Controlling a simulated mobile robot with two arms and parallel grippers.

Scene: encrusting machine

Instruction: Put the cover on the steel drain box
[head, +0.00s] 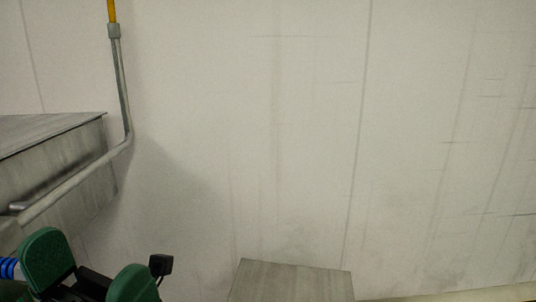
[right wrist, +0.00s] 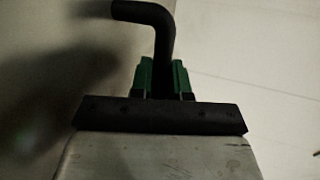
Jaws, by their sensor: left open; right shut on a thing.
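A grey streaked flat-topped piece (head: 290,282) stands at the bottom middle of the head view, against the wall and cut off by the frame edge. I cannot tell whether it is the drain box or its cover. My left gripper (head: 90,275) is at the bottom left of the head view, its green fingers wide apart and empty. In the right wrist view my right gripper (right wrist: 162,78) is shut on a black bent bar (right wrist: 160,38), which rises from between the green fingers and turns left. What the bar joins to is unclear.
A grey metal body (head: 60,160) juts in at the left, with a pipe (head: 75,182) running along it and up the wall. The pale wall (head: 280,120) fills most of the head view. Light tiled floor (right wrist: 260,60) shows right in the right wrist view.

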